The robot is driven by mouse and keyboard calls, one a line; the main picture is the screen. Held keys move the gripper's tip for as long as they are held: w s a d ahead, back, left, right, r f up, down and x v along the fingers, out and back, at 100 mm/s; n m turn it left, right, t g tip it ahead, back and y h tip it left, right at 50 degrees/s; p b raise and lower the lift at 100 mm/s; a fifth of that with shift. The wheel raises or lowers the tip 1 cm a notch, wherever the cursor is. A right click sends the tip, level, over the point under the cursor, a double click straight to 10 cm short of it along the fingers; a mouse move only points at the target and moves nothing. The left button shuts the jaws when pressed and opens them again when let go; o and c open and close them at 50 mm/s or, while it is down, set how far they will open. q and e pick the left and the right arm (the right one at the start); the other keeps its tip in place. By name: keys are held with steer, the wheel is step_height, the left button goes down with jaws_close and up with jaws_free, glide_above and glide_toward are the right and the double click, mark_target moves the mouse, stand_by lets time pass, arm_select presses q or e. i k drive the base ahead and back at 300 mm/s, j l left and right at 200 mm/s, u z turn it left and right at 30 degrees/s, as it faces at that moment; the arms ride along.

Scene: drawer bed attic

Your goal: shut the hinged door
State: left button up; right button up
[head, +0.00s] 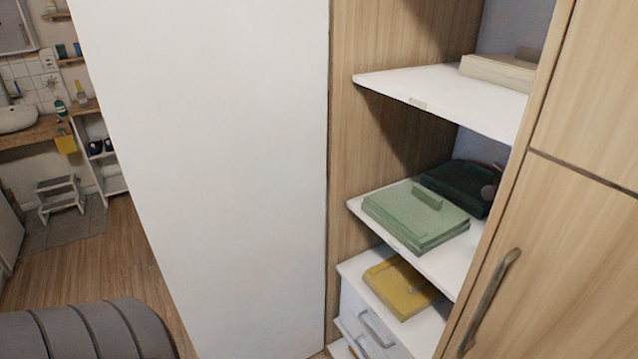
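A large white panel (220,170) stands to the left of the open wardrobe shelves. It looks like the inner face of the hinged door, swung wide open. Its right edge meets the wooden side wall of the wardrobe (385,150). No handle shows on this face, and its top and bottom run out of the picture. A second wooden door (570,250) with a metal handle (487,303) is shut at the right. Neither of my grippers is in view.
White shelves hold a green folded item (415,215), a yellow one (400,288) and a cream one (498,70). A white drawer (372,325) lies below. A step stool (60,195) stands farther back.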

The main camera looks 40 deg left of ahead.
mark_target(214, 113)
steer(key=k+j+z, duration=0.1)
steer(key=j, duration=0.3)
steer(key=k+j, duration=0.2)
steer(key=j, duration=0.2)
steer(key=k+j+z, duration=0.15)
steer(key=j, duration=0.25)
steer(key=k+j, duration=0.2)
steer(key=j, duration=0.15)
steer(key=k+j+z, duration=0.15)
steer(key=j, duration=0.25)
steer(key=j+z, duration=0.15)
steer(key=j, duration=0.35)
steer(key=j+z, duration=0.15)
steer(key=j, duration=0.35)
steer(key=k+j+z, duration=0.1)
steer(key=j, duration=0.4)
steer(key=k+j+z, duration=0.15)
steer(key=j, duration=0.35)
steer(key=j+z, duration=0.15)
steer(key=j, duration=0.7)
steer(key=i+j, duration=0.1)
steer(key=j, duration=0.2)
steer(key=i+z, duration=0.05)
